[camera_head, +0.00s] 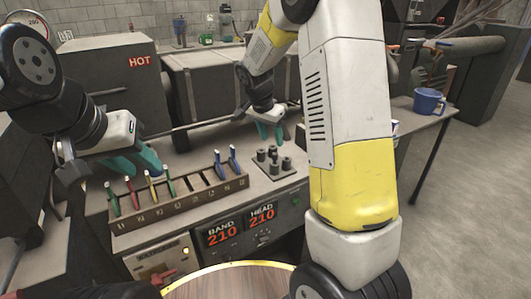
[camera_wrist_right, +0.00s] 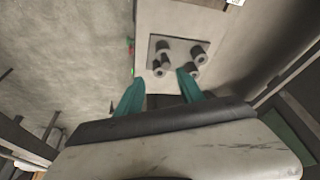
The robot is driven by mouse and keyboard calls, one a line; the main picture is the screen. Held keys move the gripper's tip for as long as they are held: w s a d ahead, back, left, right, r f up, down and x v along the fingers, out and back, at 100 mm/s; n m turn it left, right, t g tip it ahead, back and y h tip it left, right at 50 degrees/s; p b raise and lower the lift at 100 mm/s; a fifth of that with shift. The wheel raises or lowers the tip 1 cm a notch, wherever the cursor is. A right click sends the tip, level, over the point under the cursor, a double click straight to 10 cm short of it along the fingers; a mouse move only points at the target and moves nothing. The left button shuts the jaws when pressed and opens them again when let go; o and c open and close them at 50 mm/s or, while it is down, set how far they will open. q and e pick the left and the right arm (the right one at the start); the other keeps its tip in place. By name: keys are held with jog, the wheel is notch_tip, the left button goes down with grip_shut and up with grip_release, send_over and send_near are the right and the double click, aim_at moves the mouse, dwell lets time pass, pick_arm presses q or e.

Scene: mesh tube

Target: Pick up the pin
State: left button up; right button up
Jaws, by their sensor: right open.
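Several short dark grey pins (camera_head: 274,167) stand upright on a small square plate (camera_head: 291,170) on the grey bench top. They also show in the right wrist view (camera_wrist_right: 196,52), just beyond my fingertips. One pin rises taller than the others in the head view. My right gripper (camera_head: 269,132) is above and behind the plate, with teal fingers pointing down. In the right wrist view its fingers (camera_wrist_right: 160,78) are spread apart with nothing between them. My left gripper (camera_head: 137,163) hovers over the left part of the bench, by the tool rack; its finger gap is unclear.
A slotted rack (camera_head: 180,204) with several coloured-handled tools stands left of the plate. A box marked HOT (camera_head: 110,75) is behind. A blue mug (camera_head: 428,102) stands on a side table at right. A round wooden top (camera_head: 230,284) is at the front.

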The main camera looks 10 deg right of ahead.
aim_at(274, 153)
jog(key=shift+m+h, duration=0.3)
jog(key=shift+m, duration=0.1)
jog(key=w+f, duration=0.2)
jog(key=f, duration=0.1)
jog(key=w+f, duration=0.1)
jog(key=f, duration=0.1)
jog(key=shift+d, duration=0.3)
jog(key=x, duration=0.5)
jog(key=shift+s+d+f, duration=0.1)
jog(key=shift+f, duration=0.2)
grip_shut()
